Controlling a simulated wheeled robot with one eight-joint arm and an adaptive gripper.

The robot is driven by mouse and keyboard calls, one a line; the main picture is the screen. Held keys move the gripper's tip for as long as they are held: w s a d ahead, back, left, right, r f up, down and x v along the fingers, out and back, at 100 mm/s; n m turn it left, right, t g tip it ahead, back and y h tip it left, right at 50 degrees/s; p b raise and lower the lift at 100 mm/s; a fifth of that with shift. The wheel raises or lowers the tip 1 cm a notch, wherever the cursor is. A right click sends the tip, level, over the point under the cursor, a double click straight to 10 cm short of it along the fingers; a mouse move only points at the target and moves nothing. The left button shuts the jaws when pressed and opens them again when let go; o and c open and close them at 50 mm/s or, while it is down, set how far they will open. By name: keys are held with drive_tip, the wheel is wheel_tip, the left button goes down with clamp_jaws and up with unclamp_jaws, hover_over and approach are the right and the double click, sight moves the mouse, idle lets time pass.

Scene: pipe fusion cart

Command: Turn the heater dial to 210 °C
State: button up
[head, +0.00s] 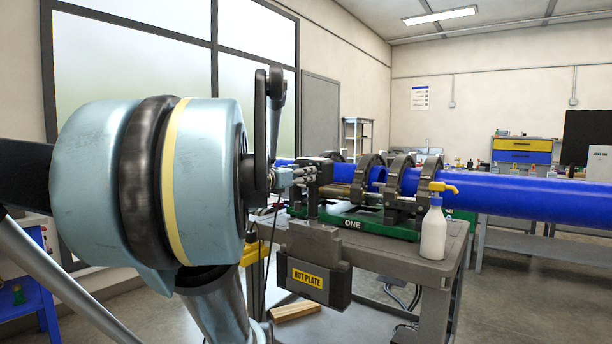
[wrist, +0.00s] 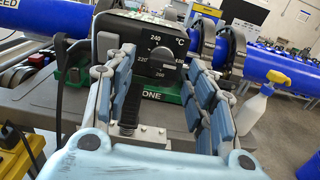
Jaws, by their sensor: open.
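The heater box, a black-faced unit (wrist: 118,25), stands ahead in the wrist view with a scale marked in °C. Its round dark dial (wrist: 163,66) is near the middle of that view. My gripper (wrist: 159,70) is open and empty, with blue-grey padded fingers on either side of the dial in the picture. Contact with the dial does not show. In the head view my arm hides much of this area, and the dial face is not seen.
A grey cart (head: 440,257) carries the green-based clamp frame (head: 372,225) around a blue pipe (head: 520,195). A white spray bottle (head: 433,232) stands at its right corner. A holder labelled HOT PLATE (head: 310,285) hangs at the front. Floor is open at right.

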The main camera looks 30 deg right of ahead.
drive_tip(key=shift+x, duration=2)
drive_tip(key=c, duration=1.1)
